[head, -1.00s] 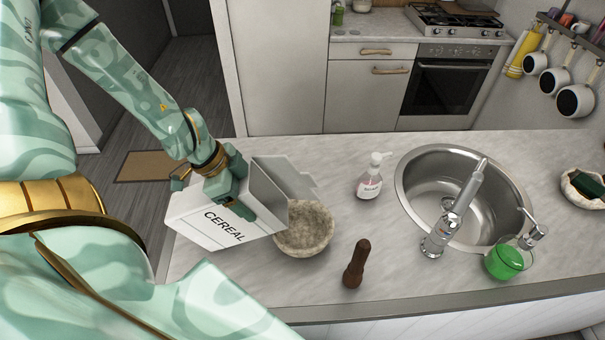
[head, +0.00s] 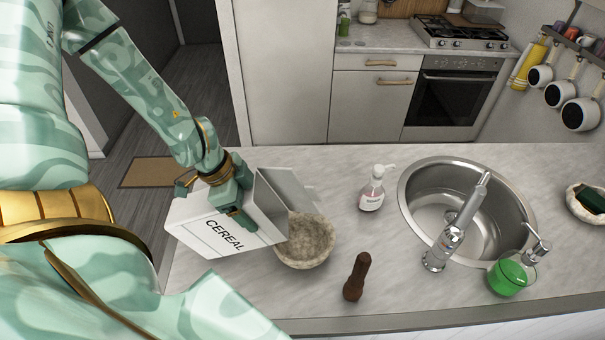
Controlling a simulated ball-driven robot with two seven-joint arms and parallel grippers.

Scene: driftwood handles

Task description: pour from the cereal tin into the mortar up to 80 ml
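The cereal tin (head: 215,232) is a white box with CEREAL on its side. It is tipped over to the right, its open end facing the stone mortar (head: 305,252). My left gripper (head: 243,212) is shut on the tin near its open end. The mortar is a speckled grey bowl standing on the counter, just below and right of the tin's mouth. Its inside looks greyish and mottled; I cannot tell how much it holds. No falling stream is clear to see. My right gripper is not in view.
Bare counter (head: 335,190) lies behind the mortar.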

